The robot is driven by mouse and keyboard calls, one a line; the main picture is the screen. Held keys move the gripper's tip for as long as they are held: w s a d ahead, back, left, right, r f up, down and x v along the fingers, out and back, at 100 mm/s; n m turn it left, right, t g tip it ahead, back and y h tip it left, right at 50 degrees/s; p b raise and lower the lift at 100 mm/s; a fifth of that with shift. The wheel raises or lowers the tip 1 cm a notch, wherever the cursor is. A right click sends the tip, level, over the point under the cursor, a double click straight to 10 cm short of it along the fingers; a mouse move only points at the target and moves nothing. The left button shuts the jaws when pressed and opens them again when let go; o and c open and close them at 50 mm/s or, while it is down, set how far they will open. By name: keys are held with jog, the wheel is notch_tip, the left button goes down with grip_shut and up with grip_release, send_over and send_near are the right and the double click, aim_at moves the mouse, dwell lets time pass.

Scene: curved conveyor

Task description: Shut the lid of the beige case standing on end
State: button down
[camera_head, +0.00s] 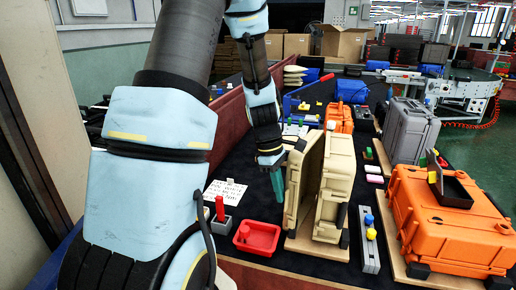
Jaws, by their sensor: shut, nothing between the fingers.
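The beige case (337,187) stands on end on a thin wooden board, right of the picture's middle. Its two halves stand upright with a narrow wedge of space between them, so it is partly open. The left half, which looks like the lid (303,190), is nearest my gripper. My gripper (278,184) is shut and empty, pointing down just left of that half. I cannot tell whether the teal fingers touch it.
A red tray (257,237), a grey block with a red peg (220,216) and a paper sheet (225,193) lie left of the case. A grey holder with pegs (369,243) and an orange case (455,225) stand to the right. A grey case (408,130) is behind.

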jog(key=shift+s+d+n+t+p, duration=0.1)
jog(key=shift+s+d+n+p, duration=0.05)
jog(key=shift+s+d+n, duration=0.5)
jog(key=shift+s+d+n+t+p, duration=0.15)
jog(key=shift+s+d+n, duration=0.3)
jog(key=shift+d, duration=0.45)
jog(key=shift+s+d+n+t+p, duration=0.15)
jog(key=shift+s+d+n, duration=0.25)
jog(key=shift+s+d, duration=0.3)
jog(key=shift+d, duration=0.1)
jog(key=shift+w, duration=0.1)
